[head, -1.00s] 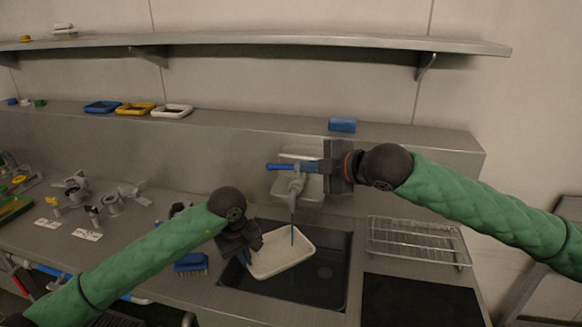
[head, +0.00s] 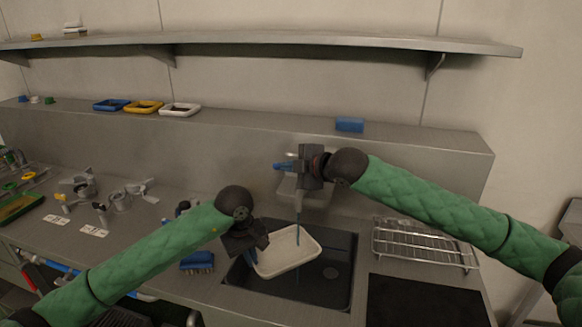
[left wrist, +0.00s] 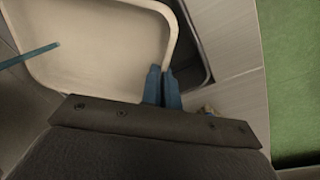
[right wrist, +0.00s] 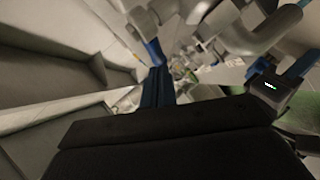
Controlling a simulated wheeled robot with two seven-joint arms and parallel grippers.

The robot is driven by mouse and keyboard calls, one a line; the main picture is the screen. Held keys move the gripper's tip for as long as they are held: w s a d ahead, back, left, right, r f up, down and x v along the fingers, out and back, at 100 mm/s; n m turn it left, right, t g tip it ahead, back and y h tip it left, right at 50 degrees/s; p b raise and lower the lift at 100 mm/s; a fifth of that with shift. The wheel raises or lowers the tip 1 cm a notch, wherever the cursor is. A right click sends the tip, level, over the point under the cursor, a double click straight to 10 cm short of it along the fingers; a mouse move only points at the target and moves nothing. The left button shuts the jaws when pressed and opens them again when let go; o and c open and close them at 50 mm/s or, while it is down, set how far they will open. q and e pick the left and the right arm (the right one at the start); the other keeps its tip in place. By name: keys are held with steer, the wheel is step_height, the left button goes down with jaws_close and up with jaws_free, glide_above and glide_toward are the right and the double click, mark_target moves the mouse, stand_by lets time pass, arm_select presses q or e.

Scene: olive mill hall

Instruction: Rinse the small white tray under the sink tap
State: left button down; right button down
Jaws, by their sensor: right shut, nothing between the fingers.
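The small white tray (head: 290,252) is held tilted over the dark sink (head: 330,275). My left gripper (head: 250,254) is shut on its near-left rim; in the left wrist view the blue fingers (left wrist: 162,84) are together at the tray's edge. The tap (head: 299,190) stands behind the sink, partly hidden by my right gripper (head: 290,167). A thin blue stream of water (head: 298,226) falls from it onto the tray; it also shows in the left wrist view (left wrist: 30,55). My right gripper is shut and empty beside the tap's top; contact with the tap is unclear.
A wire rack (head: 425,243) stands right of the sink, with a black mat (head: 425,300) in front. A blue brush (head: 197,261) lies left of the sink. A blue sponge (head: 349,125) and blue, yellow and white trays (head: 180,110) sit on the ledge behind.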

steer(key=shift+w, duration=0.2)
steer(key=shift+w+a+f, duration=0.1)
steer(key=shift+w+a, duration=0.2)
steer(key=shift+w, duration=0.3)
steer(key=shift+s, duration=0.1)
